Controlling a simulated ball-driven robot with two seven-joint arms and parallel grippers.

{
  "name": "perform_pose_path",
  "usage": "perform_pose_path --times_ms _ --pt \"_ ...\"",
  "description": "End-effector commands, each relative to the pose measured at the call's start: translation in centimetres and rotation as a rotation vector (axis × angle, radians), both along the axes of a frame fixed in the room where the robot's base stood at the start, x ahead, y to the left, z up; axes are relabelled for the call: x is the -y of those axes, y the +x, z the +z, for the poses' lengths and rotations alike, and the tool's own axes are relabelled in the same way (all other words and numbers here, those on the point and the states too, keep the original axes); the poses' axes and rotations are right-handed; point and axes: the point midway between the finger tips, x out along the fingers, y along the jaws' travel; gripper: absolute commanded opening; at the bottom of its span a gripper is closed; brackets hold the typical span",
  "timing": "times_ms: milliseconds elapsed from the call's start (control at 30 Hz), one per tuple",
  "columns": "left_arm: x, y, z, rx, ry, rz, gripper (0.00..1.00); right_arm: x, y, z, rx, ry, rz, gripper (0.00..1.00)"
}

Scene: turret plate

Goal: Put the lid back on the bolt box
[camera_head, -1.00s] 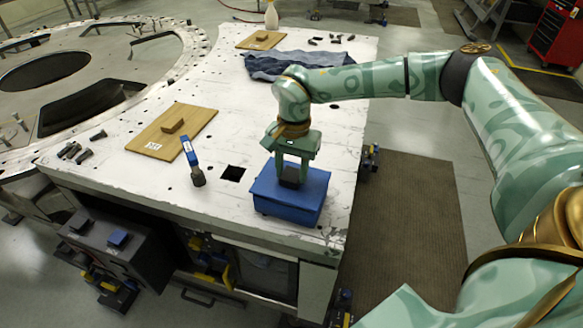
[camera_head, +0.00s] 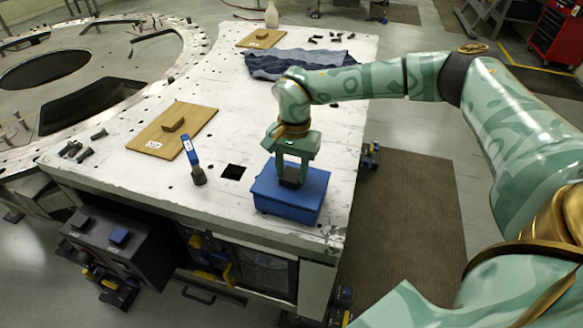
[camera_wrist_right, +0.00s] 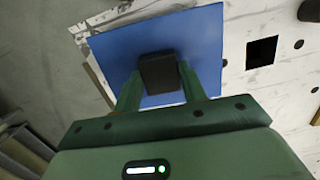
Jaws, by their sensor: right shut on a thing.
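The blue bolt box (camera_head: 287,208) stands near the front right corner of the white plate. The blue lid (camera_head: 315,185) lies over the top of the box; it fills the middle of the right wrist view (camera_wrist_right: 208,50). My right gripper (camera_head: 291,176) is shut on the black knob (camera_wrist_right: 160,72) of the lid, one finger on each side. The inside of the box is hidden under the lid. From these views I cannot tell whether the lid is fully seated. My left gripper is not in view.
A blue-handled brush (camera_head: 193,160) stands left of the box, beside a square hole (camera_head: 232,172) in the plate. A wooden board (camera_head: 158,142) with a block lies further left. Dark bolts (camera_head: 85,155) lie at the left edge. A blue cloth (camera_head: 290,63) lies behind.

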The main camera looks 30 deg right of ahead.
Motion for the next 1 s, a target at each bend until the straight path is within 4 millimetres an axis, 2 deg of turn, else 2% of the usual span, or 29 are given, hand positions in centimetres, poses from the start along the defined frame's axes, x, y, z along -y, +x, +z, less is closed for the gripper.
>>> perform_pose_path --times_ms 900,933,1000 --pt "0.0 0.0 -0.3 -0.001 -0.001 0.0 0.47 0.0 0.0 -1.1 0.001 0.001 0.001 0.16" --pt "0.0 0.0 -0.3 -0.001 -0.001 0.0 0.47 0.0 0.0 -1.1 0.001 0.001 0.001 0.47" --pt "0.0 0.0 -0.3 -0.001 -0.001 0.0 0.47 0.0 0.0 -1.1 0.0 0.0 0.001 0.66"
